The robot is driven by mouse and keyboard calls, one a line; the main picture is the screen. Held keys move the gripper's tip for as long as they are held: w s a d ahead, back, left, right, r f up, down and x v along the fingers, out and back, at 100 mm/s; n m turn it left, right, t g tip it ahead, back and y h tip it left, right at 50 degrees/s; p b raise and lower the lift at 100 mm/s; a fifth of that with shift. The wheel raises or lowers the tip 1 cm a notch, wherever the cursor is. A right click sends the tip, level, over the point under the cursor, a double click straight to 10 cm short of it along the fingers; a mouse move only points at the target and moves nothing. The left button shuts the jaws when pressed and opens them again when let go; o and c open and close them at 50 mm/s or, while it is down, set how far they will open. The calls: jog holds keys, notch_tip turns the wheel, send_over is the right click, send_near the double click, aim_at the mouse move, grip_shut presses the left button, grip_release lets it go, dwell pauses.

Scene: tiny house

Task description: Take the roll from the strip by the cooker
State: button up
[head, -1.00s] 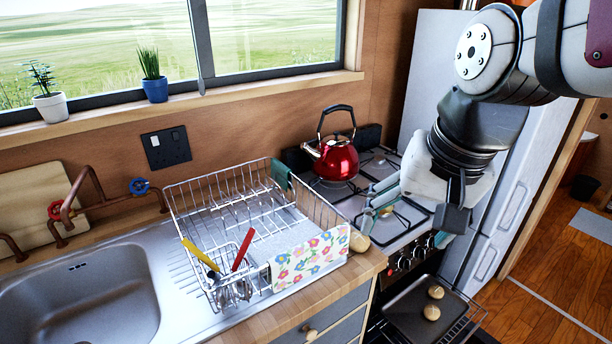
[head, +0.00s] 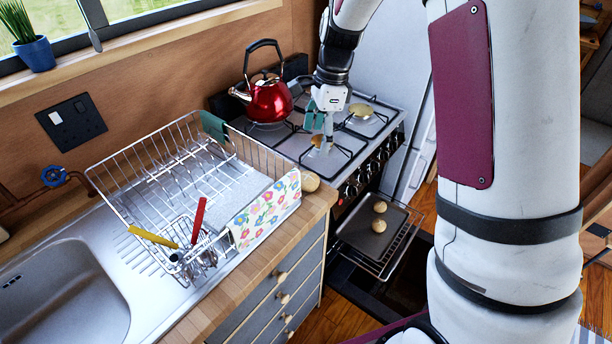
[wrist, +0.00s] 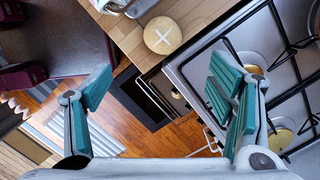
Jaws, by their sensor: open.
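The roll (head: 310,182) is a round tan bun on the narrow strip of wooden counter (head: 318,200) between the dish rack and the cooker. In the wrist view the roll (wrist: 162,35) shows a pale cross on top, at the upper middle, beyond my fingertips. My gripper (head: 319,122) is over the cooker's near-left burner, behind and above the roll. In the wrist view my gripper (wrist: 160,82) has its teal fingers spread wide with nothing between them. The roll is apart from both fingers.
A red kettle (head: 269,101) stands on the cooker (head: 345,165). The wire dish rack (head: 150,190) with a flowered cloth (head: 265,210) stands close left of the roll. The oven is open, with two more rolls (head: 379,207) on a dark tray (head: 362,234).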

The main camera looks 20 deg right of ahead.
send_over(309, 176)
jog(key=f, duration=0.5)
jog(key=f+p, duration=0.1)
jog(key=f, duration=0.2)
jog(key=shift+s+d+f, duration=0.3)
jog(key=shift+d+f, duration=0.05)
jog(key=shift+w+a+f+p, duration=0.1)
jog(key=shift+a+f+p, duration=0.05)
jog(key=shift+f, duration=0.65)
jog(key=shift+w+a+f+p, duration=0.1)
jog(key=shift+f+p, duration=0.1)
jog(key=shift+f, duration=0.65)
jog(key=shift+w+a+f+p, duration=0.1)
jog(key=shift+a+f+p, duration=0.05)
jog(key=shift+f, duration=0.65)
jog(key=c, duration=1.2)
